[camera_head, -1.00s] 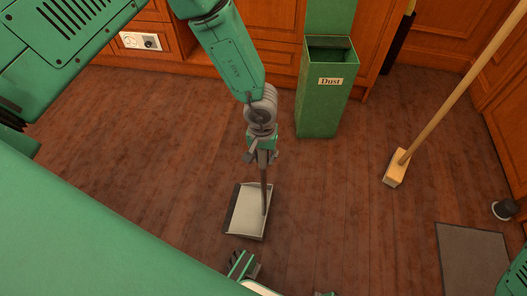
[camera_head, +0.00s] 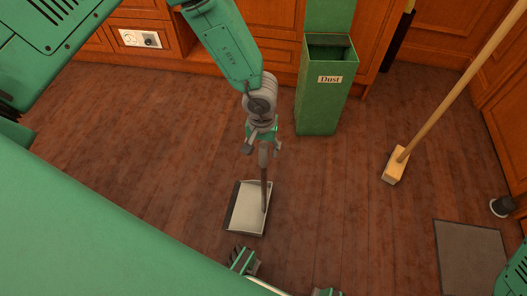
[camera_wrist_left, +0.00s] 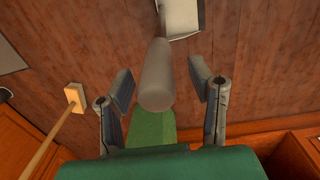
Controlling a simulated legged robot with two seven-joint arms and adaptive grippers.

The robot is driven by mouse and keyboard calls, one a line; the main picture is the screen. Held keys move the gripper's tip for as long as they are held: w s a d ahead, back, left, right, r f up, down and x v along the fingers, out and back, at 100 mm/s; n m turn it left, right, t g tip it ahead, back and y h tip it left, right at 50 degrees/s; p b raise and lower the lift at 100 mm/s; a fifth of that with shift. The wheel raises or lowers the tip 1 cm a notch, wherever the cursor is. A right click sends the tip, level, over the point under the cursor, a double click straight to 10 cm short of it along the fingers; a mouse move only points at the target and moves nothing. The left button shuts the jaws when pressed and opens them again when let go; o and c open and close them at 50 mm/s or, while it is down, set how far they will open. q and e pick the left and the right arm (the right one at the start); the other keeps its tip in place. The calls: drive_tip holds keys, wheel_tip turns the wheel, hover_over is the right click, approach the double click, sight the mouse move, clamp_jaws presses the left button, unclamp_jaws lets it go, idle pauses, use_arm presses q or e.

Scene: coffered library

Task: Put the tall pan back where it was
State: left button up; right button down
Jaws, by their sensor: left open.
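The tall pan (camera_head: 247,208) is a dustpan with a pale flat tray and a dark upright handle (camera_head: 264,180). It stands on the wooden floor in the middle of the head view. My left gripper (camera_head: 262,150) is open at the top of the handle. In the left wrist view, the handle's rounded grey end (camera_wrist_left: 156,85) lies between the two spread fingers of my left gripper (camera_wrist_left: 156,90), with a gap on each side. The pan's tray (camera_wrist_left: 182,15) shows at the top of that view.
A green bin labelled "Dust" (camera_head: 322,100) stands by the wooden cabinets at the back. A broom (camera_head: 395,166) leans to the right, its head on the floor. A grey mat (camera_head: 470,258) lies at lower right. Floor left of the pan is clear.

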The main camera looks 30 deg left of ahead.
use_arm(q)
wheel_tip(320, 180, up, 9)
drive_tip(key=p, duration=0.3)
drive_tip(key=shift+a+f, duration=0.1)
drive_tip(key=shift+f, duration=0.05)
drive_tip(key=s+a+f+m+t+y, duration=0.1)
drive_tip(key=s+a+f, duration=0.25)
drive_tip(key=s, duration=0.25)
drive_tip(key=s+a+f+m+y, duration=0.1)
drive_tip(key=s+a+f+y, duration=0.1)
drive_tip(key=s+a+f, duration=0.3)
drive_tip(key=s+r+m+h, duration=0.1)
drive_tip(key=s+r+h, duration=0.1)
drive_tip(key=s, duration=1.1)
drive_tip(key=shift+s+d+r+h, duration=0.2)
drive_tip(key=shift+d+r+h, duration=0.1)
drive_tip(key=shift+r+h, duration=0.15)
wheel_tip(320, 180, up, 6)
drive_tip(key=p, duration=0.6)
drive_tip(key=shift+w+r, duration=0.1)
drive_tip(key=shift+r, duration=0.05)
